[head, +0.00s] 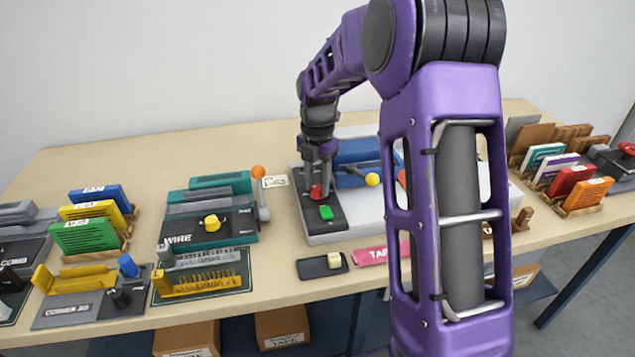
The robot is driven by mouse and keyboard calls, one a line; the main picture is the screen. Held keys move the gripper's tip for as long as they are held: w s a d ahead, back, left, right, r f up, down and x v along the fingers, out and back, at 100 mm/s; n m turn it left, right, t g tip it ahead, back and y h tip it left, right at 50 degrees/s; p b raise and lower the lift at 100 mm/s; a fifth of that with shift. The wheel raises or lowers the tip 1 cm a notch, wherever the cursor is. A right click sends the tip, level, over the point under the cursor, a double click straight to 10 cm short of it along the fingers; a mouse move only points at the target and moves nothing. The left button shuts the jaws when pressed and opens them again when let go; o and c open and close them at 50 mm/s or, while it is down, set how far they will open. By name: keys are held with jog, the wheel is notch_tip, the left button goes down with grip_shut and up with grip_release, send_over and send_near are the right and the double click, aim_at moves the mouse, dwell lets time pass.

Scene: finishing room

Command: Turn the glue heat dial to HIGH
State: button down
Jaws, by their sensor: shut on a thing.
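A red dial knob (316,192) stands on a dark control panel (335,224) at the left end of a pale grey machine (375,222). I take it for the glue heat dial; its markings are too small to read, so I cannot tell its setting. My gripper (317,184) points down from above and its fingers are shut on the red knob, hiding its upper part. A green button (326,212) sits just in front of the knob on the same panel.
A blue part with a yellow ball knob (372,180) is close right of my gripper. A lever with an orange ball (258,172) stands to the left on the wire machine (207,218). My arm hides the machine's right part. A small dark tray (310,268) lies in front.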

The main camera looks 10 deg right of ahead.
jog(key=shift+m, duration=0.3)
jog(key=m+p, duration=0.1)
jog(key=m, duration=0.1)
jog(key=shift+r+m+p, duration=0.1)
jog(key=shift+m+p, duration=0.3)
jog(key=m+p, duration=0.1)
jog(key=m, duration=0.2)
jog(key=shift+m, duration=0.4)
jog(key=m+p, duration=0.1)
jog(key=m, duration=0.2)
jog(key=shift+m, duration=0.3)
jog(key=m, duration=0.3)
jog(key=shift+m+p, duration=0.3)
jog(key=m, duration=0.3)
jog(key=shift+m, duration=0.3)
jog(key=m, duration=0.3)
jog(key=shift+m+p, duration=0.3)
jog(key=shift+p, duration=0.1)
jog(key=m, duration=0.6)
jog(key=shift+p, duration=0.3)
jog(key=shift+m, duration=0.3)
